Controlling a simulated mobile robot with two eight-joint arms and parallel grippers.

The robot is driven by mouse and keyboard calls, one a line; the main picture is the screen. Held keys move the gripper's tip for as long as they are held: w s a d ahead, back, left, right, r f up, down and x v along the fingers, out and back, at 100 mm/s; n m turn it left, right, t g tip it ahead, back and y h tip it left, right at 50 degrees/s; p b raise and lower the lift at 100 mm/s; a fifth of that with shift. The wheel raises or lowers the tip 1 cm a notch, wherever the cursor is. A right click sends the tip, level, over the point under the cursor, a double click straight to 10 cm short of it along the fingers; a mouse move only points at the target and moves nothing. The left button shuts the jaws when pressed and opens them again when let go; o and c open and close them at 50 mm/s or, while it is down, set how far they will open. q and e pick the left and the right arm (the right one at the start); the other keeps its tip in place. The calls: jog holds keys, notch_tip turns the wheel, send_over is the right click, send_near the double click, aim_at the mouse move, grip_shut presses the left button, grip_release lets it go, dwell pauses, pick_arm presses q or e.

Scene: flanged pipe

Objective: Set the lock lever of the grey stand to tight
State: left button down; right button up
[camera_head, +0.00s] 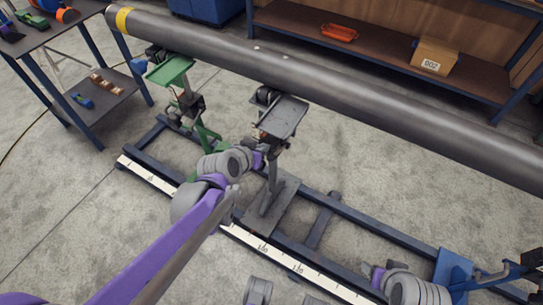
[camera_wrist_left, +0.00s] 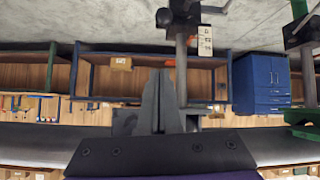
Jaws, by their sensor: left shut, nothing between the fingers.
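The grey stand (camera_head: 283,117) stands under the long pipe, with a flat top plate, a post and a base on the blue rail frame. Its post also shows in the left wrist view (camera_wrist_left: 181,70), with a dark clamp block (camera_wrist_left: 184,14) around it. I cannot make out the lock lever's position. My left gripper (camera_head: 259,158) is beside the stand's post, just below the top plate. In the left wrist view its fingers (camera_wrist_left: 160,98) are shut and empty, close to the post. My right gripper (camera_head: 374,273) is low at the right; its fingers are too small to read.
The grey pipe (camera_head: 320,85) crosses above the stands. A green stand (camera_head: 171,71) is to the left. The rail frame (camera_head: 345,222) carries a white scale. A blue bracket (camera_head: 453,272) is at right. A tool table (camera_head: 57,32) and a shelf (camera_head: 375,50) stand farther back.

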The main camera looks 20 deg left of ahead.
aim_at(271, 154)
pick_arm(q)
jog(key=shift+w+a+f+t+b, duration=0.15)
jog(key=shift+w+a+f+b, duration=0.05)
jog(key=shift+w+f, duration=0.25)
jog(key=shift+w+a+f+t+b, duration=0.2)
jog(key=shift+w+f, duration=0.1)
jog(key=shift+w, duration=0.2)
pick_arm(e)
jog(key=shift+f, duration=0.7)
pick_arm(q)
jog(key=w+f+b, duration=0.1)
jog(key=f, duration=0.1)
jog(key=w+f+b, duration=0.1)
jog(key=w+f, duration=0.1)
jog(key=f, duration=0.1)
jog(key=w+d+f+b, duration=0.1)
jog(key=w+f, duration=0.1)
jog(key=shift+w+f, duration=0.2)
jog(key=shift+f, duration=0.15)
jog(key=shift+s+f+b, duration=0.25)
jog(key=shift+s+b, duration=0.05)
pick_arm(e)
jog(key=f, duration=0.4)
jog(key=shift+w+f, duration=0.2)
jog(key=shift+f, duration=0.05)
pick_arm(q)
jog(key=shift+f, duration=0.1)
pick_arm(e)
jog(key=shift+s+f, duration=0.1)
jog(key=shift+s, duration=0.05)
